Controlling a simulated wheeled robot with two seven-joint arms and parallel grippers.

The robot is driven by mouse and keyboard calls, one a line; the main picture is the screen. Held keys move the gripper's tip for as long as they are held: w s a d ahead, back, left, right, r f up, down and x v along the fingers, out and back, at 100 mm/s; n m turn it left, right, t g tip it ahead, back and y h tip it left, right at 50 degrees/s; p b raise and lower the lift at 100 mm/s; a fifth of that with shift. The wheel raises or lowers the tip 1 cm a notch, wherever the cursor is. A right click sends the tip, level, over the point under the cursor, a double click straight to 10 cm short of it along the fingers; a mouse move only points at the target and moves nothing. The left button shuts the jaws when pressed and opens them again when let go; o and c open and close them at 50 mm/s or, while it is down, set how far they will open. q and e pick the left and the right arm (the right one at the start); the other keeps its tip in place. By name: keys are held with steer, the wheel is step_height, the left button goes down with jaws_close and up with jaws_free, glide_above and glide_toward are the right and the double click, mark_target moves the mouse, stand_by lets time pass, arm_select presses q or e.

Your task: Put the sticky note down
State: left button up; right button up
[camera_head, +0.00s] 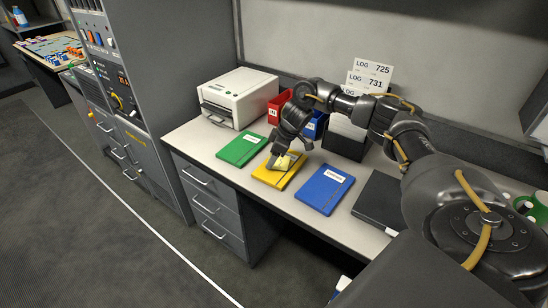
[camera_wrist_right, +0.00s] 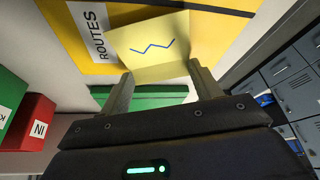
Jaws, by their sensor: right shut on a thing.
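A pale yellow sticky note (camera_head: 286,161) with a blue zigzag line is at the fingertips of my right gripper (camera_head: 281,161). In the right wrist view the note (camera_wrist_right: 148,46) spans between the two fingers, and the gripper (camera_wrist_right: 160,76) is shut on it. Note and gripper are over the yellow notebook (camera_head: 266,179), whose label reads ROUTES in the right wrist view (camera_wrist_right: 75,35). I cannot tell whether the note touches the cover. My left gripper is not in view.
A green notebook (camera_head: 239,150) lies left of the yellow one, and a blue notebook (camera_head: 324,190) lies right. A white printer (camera_head: 239,97), a red bin (camera_head: 279,105) and a blue bin (camera_head: 315,124) stand behind. A dark flat case (camera_head: 376,202) lies further right on the desk.

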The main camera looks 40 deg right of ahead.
mark_target(286, 163)
steer(key=shift+s+f, duration=0.1)
steer(key=shift+f, duration=0.55)
steer(key=o, duration=0.9)
steer(key=shift+o, duration=0.5)
steer(key=shift+f, duration=0.15)
steer(key=shift+s, duration=0.1)
steer(key=w+v, duration=0.1)
steer(key=v, duration=1.2)
steer(key=shift+r, duration=0.2)
